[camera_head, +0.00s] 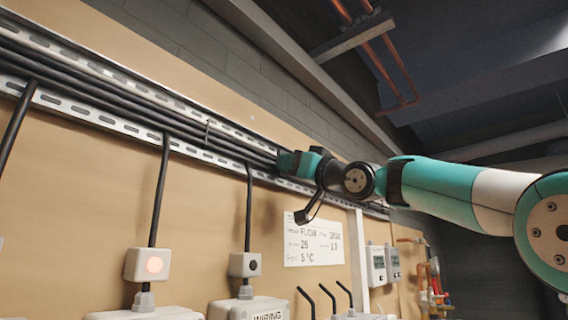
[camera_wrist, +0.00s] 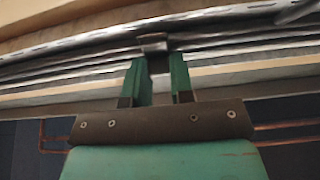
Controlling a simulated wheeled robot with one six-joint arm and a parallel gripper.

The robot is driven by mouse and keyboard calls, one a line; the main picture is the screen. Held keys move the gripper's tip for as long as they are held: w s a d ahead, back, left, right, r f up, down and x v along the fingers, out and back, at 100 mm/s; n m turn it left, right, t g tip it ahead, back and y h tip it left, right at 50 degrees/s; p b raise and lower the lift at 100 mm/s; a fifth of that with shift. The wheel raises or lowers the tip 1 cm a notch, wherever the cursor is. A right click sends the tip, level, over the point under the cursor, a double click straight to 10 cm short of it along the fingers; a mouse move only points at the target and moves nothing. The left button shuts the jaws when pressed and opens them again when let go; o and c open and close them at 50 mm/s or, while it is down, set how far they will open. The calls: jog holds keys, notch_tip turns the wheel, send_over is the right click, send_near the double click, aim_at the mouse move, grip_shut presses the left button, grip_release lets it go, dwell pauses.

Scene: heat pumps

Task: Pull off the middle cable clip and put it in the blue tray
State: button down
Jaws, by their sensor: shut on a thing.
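My gripper (camera_head: 288,163) is up at the cable rail on the wall, with its fingertips against the black cable bundle. In the wrist view my gripper (camera_wrist: 157,62) has its two green fingers on either side of a grey cable clip (camera_wrist: 153,42) and is shut on it. The clip still lies across the cables (camera_wrist: 90,60). In the head view this clip is hidden by my gripper. The blue tray is not in view.
The slotted metal rail (camera_head: 110,122) and cables run along the tan board. A small dark clip-like piece (camera_head: 207,130) shows further left on the cables. Below are switch boxes (camera_head: 148,264), a paper sign (camera_head: 313,240) and meters (camera_head: 377,264).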

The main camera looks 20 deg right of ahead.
jog(key=s+d+b, duration=0.3)
jog(key=s+d, duration=0.1)
jog(key=s, duration=0.1)
jog(key=shift+s, duration=0.4)
dwell(0.6)
jog(key=shift+d, duration=0.1)
